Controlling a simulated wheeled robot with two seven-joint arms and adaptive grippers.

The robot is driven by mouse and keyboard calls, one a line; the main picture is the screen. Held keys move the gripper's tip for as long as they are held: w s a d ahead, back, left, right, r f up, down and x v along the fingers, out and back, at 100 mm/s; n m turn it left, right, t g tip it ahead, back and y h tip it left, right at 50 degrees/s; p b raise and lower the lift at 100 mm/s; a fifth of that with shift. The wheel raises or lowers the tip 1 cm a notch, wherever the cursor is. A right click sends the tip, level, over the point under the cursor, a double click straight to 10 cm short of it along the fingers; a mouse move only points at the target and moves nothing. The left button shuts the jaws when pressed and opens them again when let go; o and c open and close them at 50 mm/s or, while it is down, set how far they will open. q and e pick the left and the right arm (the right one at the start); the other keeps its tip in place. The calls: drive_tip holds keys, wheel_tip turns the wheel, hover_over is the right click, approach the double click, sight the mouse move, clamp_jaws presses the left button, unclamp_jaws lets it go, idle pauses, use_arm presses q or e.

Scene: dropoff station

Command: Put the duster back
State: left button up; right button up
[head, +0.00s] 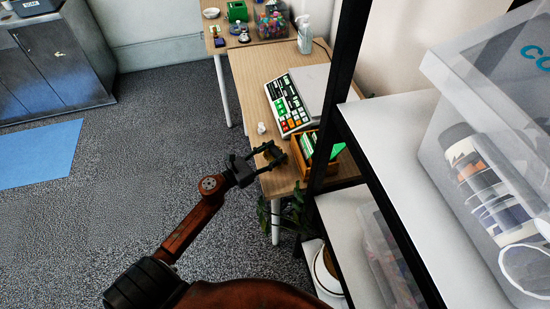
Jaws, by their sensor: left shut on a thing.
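My left gripper (265,157) is at the near left edge of the wooden desk (262,75). Its fingers are closed around a small dark olive-yellow thing (273,154), which seems to be the duster; it is small and partly hidden by the fingers. I cannot tell whether it touches the desk. Just right of it stands a small wooden box (328,165) with green items in it. My right gripper is not in view.
A keypad device (288,104) and a small white object (261,128) are on the desk. A black-framed shelf (375,130) with a clear bin (485,175) stands close on the right. A plant (298,210) is below the desk edge.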

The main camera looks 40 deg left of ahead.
sight(270, 160)
use_arm(q)
drive_tip(key=f, duration=0.1)
drive_tip(key=f+b, duration=0.1)
drive_tip(key=f, duration=0.1)
drive_tip(key=shift+w+a+f, duration=0.1)
drive_tip(key=shift+w, duration=0.1)
drive_tip(key=shift+f, duration=0.25)
drive_tip(key=shift+r, duration=0.1)
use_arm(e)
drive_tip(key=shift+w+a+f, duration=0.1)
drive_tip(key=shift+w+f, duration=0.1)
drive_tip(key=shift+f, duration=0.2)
use_arm(q)
drive_tip(key=o, duration=1.1)
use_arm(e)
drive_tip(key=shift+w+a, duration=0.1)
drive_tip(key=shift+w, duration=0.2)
